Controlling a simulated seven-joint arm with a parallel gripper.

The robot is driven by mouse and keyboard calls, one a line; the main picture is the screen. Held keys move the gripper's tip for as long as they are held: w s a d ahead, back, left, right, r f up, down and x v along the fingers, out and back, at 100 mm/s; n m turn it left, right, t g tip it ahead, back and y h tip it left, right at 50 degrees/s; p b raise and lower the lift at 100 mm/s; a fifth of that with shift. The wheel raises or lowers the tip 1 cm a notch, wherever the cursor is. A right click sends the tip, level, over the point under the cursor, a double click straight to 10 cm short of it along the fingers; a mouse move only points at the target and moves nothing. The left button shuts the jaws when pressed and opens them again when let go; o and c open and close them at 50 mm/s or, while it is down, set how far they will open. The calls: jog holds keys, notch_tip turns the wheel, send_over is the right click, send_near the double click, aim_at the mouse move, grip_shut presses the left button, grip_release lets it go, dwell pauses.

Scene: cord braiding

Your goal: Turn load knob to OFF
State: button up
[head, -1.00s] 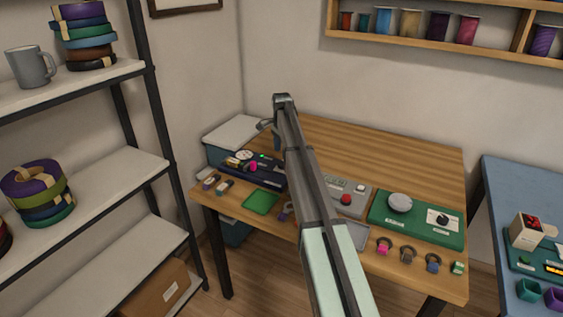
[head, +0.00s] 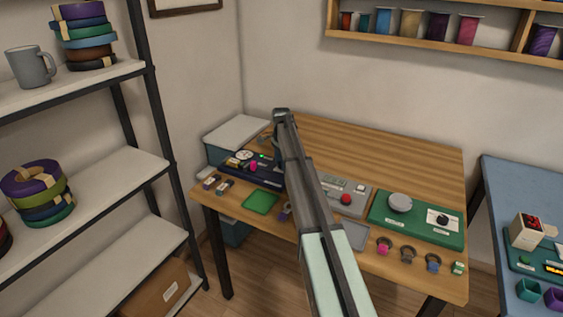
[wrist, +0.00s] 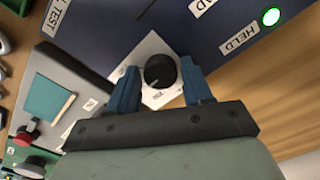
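The black round load knob (wrist: 160,71) sits on a white square plate (wrist: 149,50) on the dark blue device, with a pale pointer mark toward the lower left of the wrist view. Small print on the plate is too small to read. My gripper (wrist: 159,67) has its two blue fingers on either side of the knob, with narrow gaps seeming to show between fingers and knob. In the head view, the dark blue device (head: 238,169) is at the table's left, and my arm hides the knob.
A green light (wrist: 271,16) glows beside the HELD label (wrist: 239,39). A grey device with a red button (head: 346,199) stands right of my arm, then a green panel (head: 411,223). Cord rings lie along the front edge. The table's back (head: 390,150) is clear.

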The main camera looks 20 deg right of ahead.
jog(key=c, duration=0.7)
jog(key=shift+c, duration=0.2)
jog(key=shift+n, duration=0.4)
jog(key=n, duration=0.3)
jog(key=shift+n, duration=0.3)
jog(key=n, duration=0.4)
jog(key=shift+d+n, duration=0.1)
jog(key=shift+n, duration=0.2)
jog(key=n, duration=0.4)
jog(key=shift+d+n, duration=0.1)
jog(key=shift+n, duration=2.4)
